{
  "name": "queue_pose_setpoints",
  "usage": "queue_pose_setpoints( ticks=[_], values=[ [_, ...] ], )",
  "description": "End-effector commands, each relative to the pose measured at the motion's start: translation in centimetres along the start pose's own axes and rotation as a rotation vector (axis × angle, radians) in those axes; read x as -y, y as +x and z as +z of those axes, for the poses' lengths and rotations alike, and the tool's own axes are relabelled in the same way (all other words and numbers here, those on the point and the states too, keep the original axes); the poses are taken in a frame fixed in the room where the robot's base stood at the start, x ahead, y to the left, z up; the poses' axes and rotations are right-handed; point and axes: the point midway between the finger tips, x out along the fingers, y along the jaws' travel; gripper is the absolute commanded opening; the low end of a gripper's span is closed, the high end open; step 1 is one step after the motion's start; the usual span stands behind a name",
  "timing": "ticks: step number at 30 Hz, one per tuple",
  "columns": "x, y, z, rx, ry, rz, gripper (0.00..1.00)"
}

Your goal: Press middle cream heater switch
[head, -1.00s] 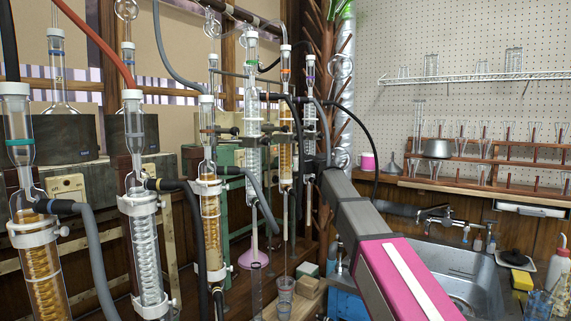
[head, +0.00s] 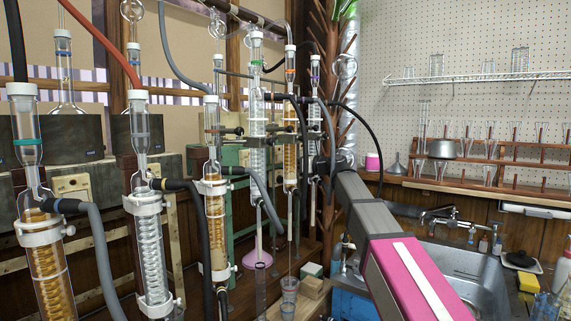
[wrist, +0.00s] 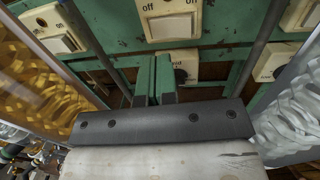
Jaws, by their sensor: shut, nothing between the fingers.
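In the wrist view, my gripper (wrist: 153,80) is shut and empty, its two narrow fingers together and pointing at a green frame. A cream switch (wrist: 170,24) with an "off" label sits on the frame just above the fingertips. Another cream switch (wrist: 184,66) is partly hidden behind the fingers. More cream switches show at the upper left (wrist: 55,30), the right (wrist: 274,64) and the top right (wrist: 300,14). I cannot tell whether the fingertips touch anything. In the head view the fingers cannot be made out among the glassware.
Glass condensers flank my gripper: an amber coil (wrist: 28,70) left and a clear coil (wrist: 290,118) right. In the head view, condensers (head: 215,215) and grey hoses (head: 100,255) crowd the left and middle. A sink (head: 455,275) lies at the right, below glassware racks.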

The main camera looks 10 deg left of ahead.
Motion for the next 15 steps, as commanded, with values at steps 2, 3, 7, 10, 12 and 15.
queue_pose_setpoints(
  ticks=[2, 3, 7, 10, 12, 15],
  values=[
    [-0.2, -1.9, -0.1, 0.001, 0.0, -0.003, 0.0],
    [-0.1, -2.6, -0.1, 0.0, 0.0, -0.003, 0.0],
    [-0.1, -4.7, 0.0, 0.0, -0.001, -0.003, 0.0],
    [-0.1, -5.8, 0.0, 0.0, -0.001, -0.001, 0.0],
    [-0.1, -6.3, 0.0, 0.0, -0.001, -0.001, 0.0],
    [-0.1, -6.8, 0.0, 0.0, -0.001, -0.001, 0.0]
  ],
)
